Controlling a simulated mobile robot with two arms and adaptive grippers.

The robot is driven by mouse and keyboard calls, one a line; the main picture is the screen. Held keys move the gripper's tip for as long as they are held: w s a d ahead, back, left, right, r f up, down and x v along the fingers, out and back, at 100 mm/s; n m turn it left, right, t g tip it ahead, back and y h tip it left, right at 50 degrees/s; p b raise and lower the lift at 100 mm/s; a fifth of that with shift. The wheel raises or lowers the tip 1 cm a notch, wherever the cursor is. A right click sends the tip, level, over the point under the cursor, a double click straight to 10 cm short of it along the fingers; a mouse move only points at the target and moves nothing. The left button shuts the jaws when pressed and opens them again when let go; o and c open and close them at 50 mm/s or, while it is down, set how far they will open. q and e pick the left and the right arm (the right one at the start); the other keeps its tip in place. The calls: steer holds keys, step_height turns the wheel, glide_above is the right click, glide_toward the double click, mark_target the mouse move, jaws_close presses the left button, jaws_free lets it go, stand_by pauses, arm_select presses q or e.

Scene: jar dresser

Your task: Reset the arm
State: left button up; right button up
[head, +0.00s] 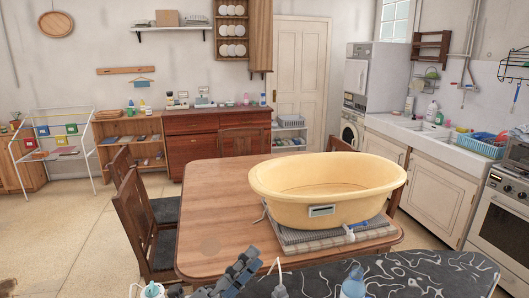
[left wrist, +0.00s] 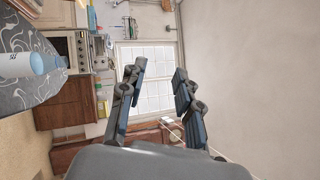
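My left gripper (head: 242,270) shows at the bottom middle of the head view, in front of the near edge of the wooden table (head: 215,215). In the left wrist view the same gripper (left wrist: 159,78) has its two dark fingers spread apart, with nothing between them. Window panes and wall show behind the fingers. My right gripper is in neither view. The task names no object.
A yellow tub (head: 325,180) stands on a folded grey cloth (head: 300,240) on the table. A dark patterned board (head: 420,270) spans the bottom right, with a blue bottle (head: 352,283) at its edge. Chairs (head: 140,220) stand left of the table; open floor (head: 70,230) lies beyond.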

arm_select(q)
steer(key=s+a+f+n+g+y, duration=0.2)
steer(key=s+a+f+n+y, duration=0.1)
steer(key=a+f+n+y, duration=1.45)
steer(key=s+f+n+g+h, duration=0.1)
steer(key=s+f+n+g, duration=0.45)
steer(key=s, duration=0.55)
steer(key=s+f+n+g+h, duration=0.2)
steer(key=s+f+n+g, duration=0.4)
steer(key=s, duration=0.6)
step_height(320, 180, down, 27)
steer(key=m+b, duration=0.2)
steer(key=s+a+f+g, duration=0.1)
steer(key=s+a+f, duration=0.2)
steer(key=s+f, duration=1.4)
steer(key=shift+s+f+m+b, duration=0.15)
steer(key=shift+f+m+b, duration=0.25)
steer(key=shift+f, duration=0.5)
